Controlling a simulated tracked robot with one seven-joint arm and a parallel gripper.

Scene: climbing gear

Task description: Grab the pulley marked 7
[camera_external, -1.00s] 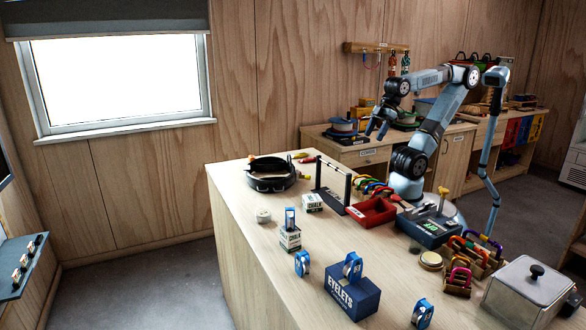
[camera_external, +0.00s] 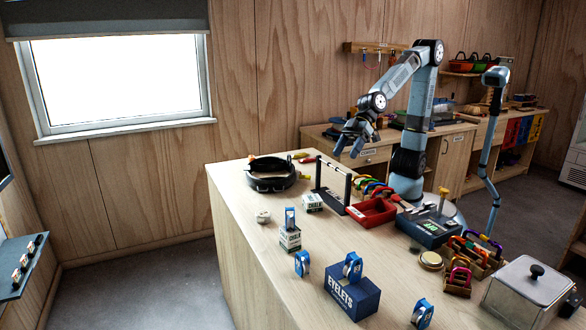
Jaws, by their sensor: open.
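Several blue-and-silver pulleys are in view: one on a white chalk box (camera_external: 290,218), one on the wooden counter (camera_external: 302,264), one on a blue EYELETS box (camera_external: 352,268), and one near the counter's front right (camera_external: 422,313). Their numbers are too small to read, so I cannot tell which is marked 7. My gripper (camera_external: 347,150) is open and empty. It hangs in the air above the far part of the counter, behind and above the black bar stand, well apart from every pulley.
A black bar stand (camera_external: 333,188), a red tray (camera_external: 372,211) and a round black pan (camera_external: 270,174) stand toward the back. A metal lidded box (camera_external: 528,288) is at the right. The counter's left front is clear.

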